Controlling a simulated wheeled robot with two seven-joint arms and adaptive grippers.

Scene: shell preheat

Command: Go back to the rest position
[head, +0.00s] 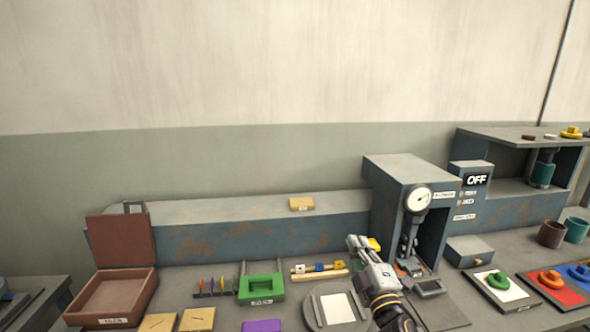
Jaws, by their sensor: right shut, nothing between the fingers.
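My right gripper (356,242) is shut and empty. Its arm comes in from the bottom, and the gripper is in front of the press-like machine (378,185) with a round dial. It shows just right of a small rack of coloured pieces (318,270). A small yellow piece (374,244) shows right beside the gripper; I cannot tell whether they touch. My left gripper is not in view.
An open brown box (112,298) stands at left. A green tray (261,288) and a round plate (337,310) are on the bench. A panel reads OFF (477,180). At right are coloured plates (552,290) and cups (551,234). The wall above is clear.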

